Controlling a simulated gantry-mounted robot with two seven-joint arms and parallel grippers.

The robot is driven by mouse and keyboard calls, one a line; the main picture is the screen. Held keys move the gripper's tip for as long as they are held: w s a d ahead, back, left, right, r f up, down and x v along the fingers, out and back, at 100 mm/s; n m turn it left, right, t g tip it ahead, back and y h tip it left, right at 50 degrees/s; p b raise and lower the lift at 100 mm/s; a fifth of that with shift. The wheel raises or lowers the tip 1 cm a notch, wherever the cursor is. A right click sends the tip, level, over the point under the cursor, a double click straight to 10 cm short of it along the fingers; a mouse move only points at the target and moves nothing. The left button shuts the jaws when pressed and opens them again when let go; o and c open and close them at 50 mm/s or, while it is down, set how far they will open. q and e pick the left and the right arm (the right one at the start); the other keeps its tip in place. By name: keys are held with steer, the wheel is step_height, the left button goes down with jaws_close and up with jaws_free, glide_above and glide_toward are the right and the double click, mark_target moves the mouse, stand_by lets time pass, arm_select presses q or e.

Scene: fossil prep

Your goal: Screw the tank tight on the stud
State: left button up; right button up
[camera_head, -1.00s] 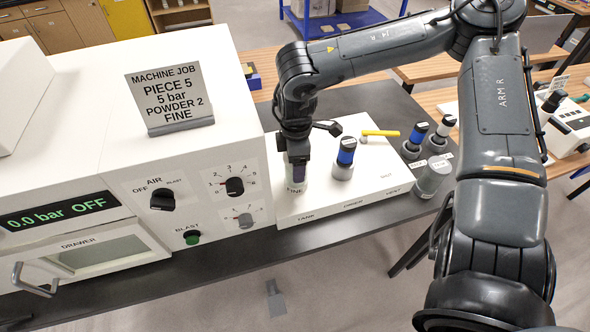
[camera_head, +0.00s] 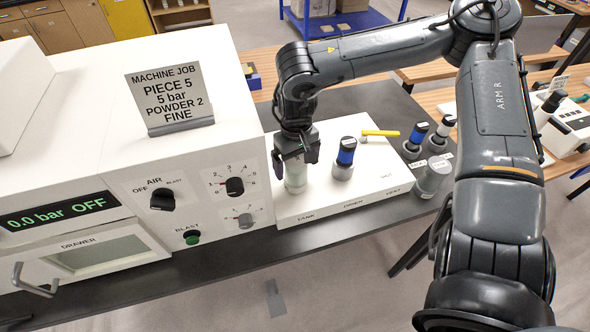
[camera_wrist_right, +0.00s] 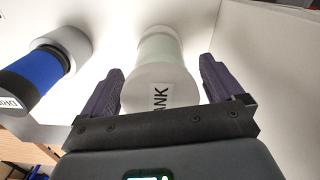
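The tank (camera_head: 296,177) is a pale, greenish cylinder upright at the TANK place on the white panel (camera_head: 372,192). In the right wrist view the tank (camera_wrist_right: 160,60) shows a white end with a label reading "ANK". My right gripper (camera_head: 295,158) is at its upper end, pointing down. Its two dark fingers stand on either side of the tank, and small gaps seem to show at the fingertips (camera_wrist_right: 161,64). The stud is hidden, so the thread's tightness cannot be seen. My left gripper is not in view.
A blue and black dryer cylinder (camera_head: 344,158) stands close right of the tank; it also shows in the wrist view (camera_wrist_right: 42,70). A yellow handle (camera_head: 381,133) lies behind. The white machine (camera_head: 225,190) is close on the left. Several cylinders, including a grey one (camera_head: 432,180), stand farther right.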

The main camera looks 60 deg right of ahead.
steer(key=shift+r, duration=0.1)
steer(key=shift+r+p, duration=1)
steer(key=shift+r, duration=0.7)
